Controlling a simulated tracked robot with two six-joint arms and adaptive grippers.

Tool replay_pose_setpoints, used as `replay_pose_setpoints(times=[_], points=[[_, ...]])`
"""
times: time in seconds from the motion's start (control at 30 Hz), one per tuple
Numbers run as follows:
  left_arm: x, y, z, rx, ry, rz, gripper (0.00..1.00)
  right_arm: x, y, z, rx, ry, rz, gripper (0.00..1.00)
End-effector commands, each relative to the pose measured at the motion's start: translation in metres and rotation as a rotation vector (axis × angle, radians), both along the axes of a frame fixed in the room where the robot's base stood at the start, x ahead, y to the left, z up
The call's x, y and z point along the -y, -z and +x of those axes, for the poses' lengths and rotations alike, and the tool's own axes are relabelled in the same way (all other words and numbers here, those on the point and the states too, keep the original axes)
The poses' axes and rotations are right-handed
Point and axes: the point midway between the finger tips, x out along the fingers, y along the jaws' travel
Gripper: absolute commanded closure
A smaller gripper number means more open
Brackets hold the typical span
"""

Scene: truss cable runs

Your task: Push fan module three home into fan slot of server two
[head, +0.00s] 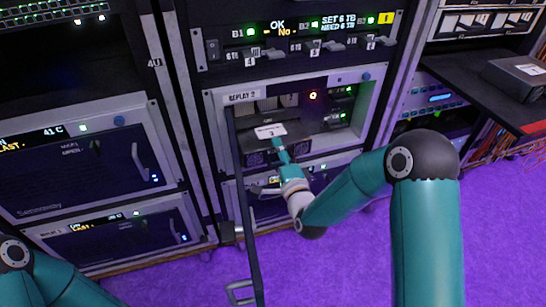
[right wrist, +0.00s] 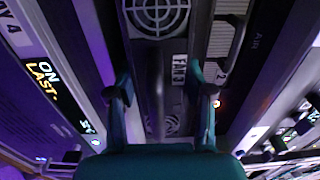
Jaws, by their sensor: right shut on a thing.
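Server two (head: 241,97), labelled REPLAY 2, has its front open in the middle rack of the head view. Fan module three is in the right wrist view (right wrist: 172,35), with a round grille and a FAN3 label. In the head view, a white tag marked 3 (head: 270,130) shows at the server's opening. My right gripper (head: 277,146) is at that opening, shut on fan module three; its fingers (right wrist: 162,95) lie on either side of the dark bar in the wrist view. How deep the module sits in its slot is hidden. My left gripper is out of view.
A narrow dark door panel (head: 247,200) stands open along the opening's left side, its handle (head: 241,292) low down. A control panel (head: 300,40) sits above. Another rack (head: 80,160) stands left. A dark shelf (head: 490,85) juts out right. Purple floor is clear in front.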

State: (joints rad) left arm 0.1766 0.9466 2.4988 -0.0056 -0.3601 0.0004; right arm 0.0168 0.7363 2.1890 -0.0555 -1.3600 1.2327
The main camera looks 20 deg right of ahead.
Motion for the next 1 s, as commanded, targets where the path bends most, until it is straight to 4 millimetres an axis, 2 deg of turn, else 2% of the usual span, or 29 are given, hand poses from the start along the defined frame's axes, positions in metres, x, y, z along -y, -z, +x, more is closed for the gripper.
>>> replay_pose_setpoints(times=[0.27, 1.0], points=[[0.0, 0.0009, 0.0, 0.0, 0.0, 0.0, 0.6, -0.0001, -0.0028, 0.0066, 0.007, 0.0, 0.0, 1.0], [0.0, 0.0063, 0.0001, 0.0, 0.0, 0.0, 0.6, 0.0001, -0.002, 0.0068, 0.008, 0.001, 0.0, 1.0]])
